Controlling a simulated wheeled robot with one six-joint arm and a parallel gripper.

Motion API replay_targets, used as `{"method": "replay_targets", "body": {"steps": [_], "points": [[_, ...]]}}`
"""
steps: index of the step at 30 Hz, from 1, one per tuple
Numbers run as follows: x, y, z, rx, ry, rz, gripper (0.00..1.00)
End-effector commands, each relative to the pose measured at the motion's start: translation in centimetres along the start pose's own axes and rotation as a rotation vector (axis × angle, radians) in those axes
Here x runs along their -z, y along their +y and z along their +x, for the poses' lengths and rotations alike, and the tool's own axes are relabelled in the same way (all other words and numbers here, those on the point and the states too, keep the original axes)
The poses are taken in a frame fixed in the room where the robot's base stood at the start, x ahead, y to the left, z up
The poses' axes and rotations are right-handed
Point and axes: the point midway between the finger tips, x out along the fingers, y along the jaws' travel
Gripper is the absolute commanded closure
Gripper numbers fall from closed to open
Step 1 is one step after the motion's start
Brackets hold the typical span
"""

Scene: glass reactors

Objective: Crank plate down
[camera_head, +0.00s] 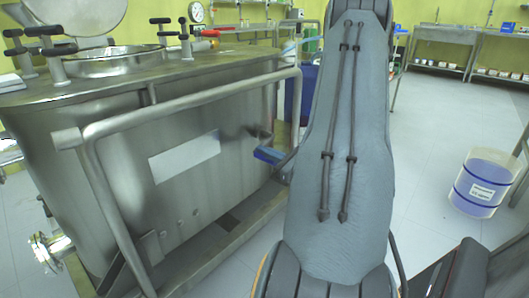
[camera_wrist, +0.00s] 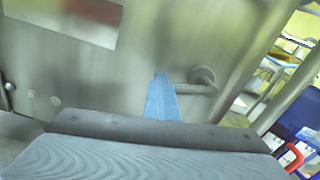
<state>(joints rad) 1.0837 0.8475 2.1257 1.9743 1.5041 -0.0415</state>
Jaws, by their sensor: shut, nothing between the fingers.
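A bent metal handle (camera_wrist: 200,84) with a round mount sticks out from the side of the steel reactor tank (camera_wrist: 130,60). In the head view this handle (camera_head: 262,134) shows small on the tank's right side. My gripper (camera_wrist: 160,82) has blue fingers, shut and empty, at the handle's left end in the wrist view. I cannot tell whether they touch it. In the head view my gripper (camera_head: 268,154) is just below the handle, partly hidden by my arm. A pale rectangular plate (camera_head: 185,157) is on the tank front; I cannot tell whether it is the task's plate.
A thick pipe rail (camera_head: 180,110) runs around the tank. Several black-handled clamps (camera_head: 50,42) stand on its top. A blue-banded container (camera_head: 482,185) is on the floor at right. Tables (camera_head: 445,45) stand far back. The floor between is open.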

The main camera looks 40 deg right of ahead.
Motion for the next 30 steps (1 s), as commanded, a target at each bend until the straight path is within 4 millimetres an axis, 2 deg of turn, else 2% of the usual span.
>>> {"method": "replay_targets", "body": {"steps": [11, 18, 26, 30], "points": [[0.00, 0.00, 0.00, 0.000, 0.000, 0.000, 1.00], [0.00, 0.00, 0.00, 0.000, 0.000, 0.000, 0.61], [0.00, 0.00, -0.01, 0.000, 0.000, 0.000, 0.61], [-0.03, -0.09, -0.76, 0.002, 0.001, 0.001, 0.61]]}}
